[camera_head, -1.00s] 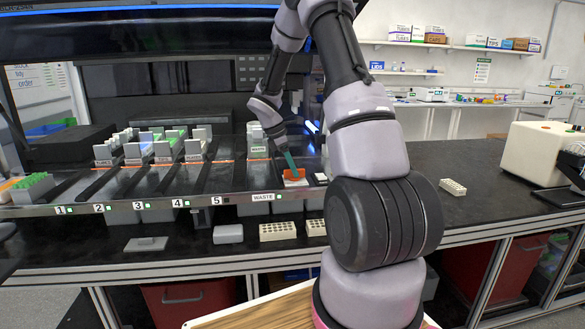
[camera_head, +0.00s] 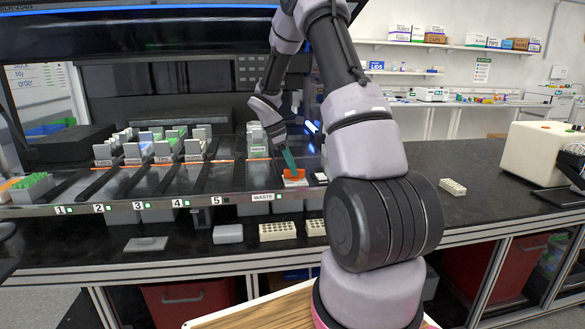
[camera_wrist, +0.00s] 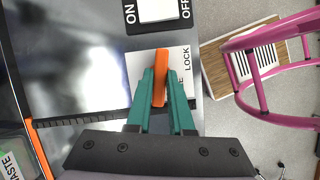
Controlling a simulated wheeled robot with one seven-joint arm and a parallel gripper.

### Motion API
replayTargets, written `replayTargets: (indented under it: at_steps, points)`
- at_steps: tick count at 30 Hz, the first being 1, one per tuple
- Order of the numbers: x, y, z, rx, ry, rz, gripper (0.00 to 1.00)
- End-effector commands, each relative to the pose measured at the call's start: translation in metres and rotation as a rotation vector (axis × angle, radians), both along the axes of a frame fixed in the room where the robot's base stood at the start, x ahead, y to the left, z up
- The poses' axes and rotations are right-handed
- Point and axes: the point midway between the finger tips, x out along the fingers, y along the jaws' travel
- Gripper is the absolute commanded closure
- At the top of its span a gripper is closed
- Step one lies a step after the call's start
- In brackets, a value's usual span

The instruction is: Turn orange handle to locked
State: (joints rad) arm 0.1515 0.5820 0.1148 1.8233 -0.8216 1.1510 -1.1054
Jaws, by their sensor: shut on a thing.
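The orange handle (camera_wrist: 161,72) stands on a white plate (camera_wrist: 140,68) at the deck's front edge. In the wrist view the plate shows the word LOCK to the right of the handle; other lettering is partly hidden by my fingers. My gripper (camera_wrist: 160,98), with teal fingers, is shut on the handle, one finger on each side. The handle points up in the wrist view, tilted very slightly. In the head view the orange handle (camera_head: 292,174) is small, and my gripper (camera_head: 293,170) reaches down to it.
A white ON/OFF switch (camera_wrist: 158,10) on a black base sits close beside the plate. Racks of tubes (camera_head: 165,145) stand in the lanes to the left. A WASTE label (camera_head: 262,197) is on the deck's front edge. White racks (camera_head: 277,231) lie on the counter below.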

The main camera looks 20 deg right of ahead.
Motion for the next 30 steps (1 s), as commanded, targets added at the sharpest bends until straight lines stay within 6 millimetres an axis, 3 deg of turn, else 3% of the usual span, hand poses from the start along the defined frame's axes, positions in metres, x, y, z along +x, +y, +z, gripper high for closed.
replayTargets:
  at_steps: [30]
  points:
    - [0.0042, -0.0056, 0.0007, 0.000, -0.003, -0.960, 1.00]
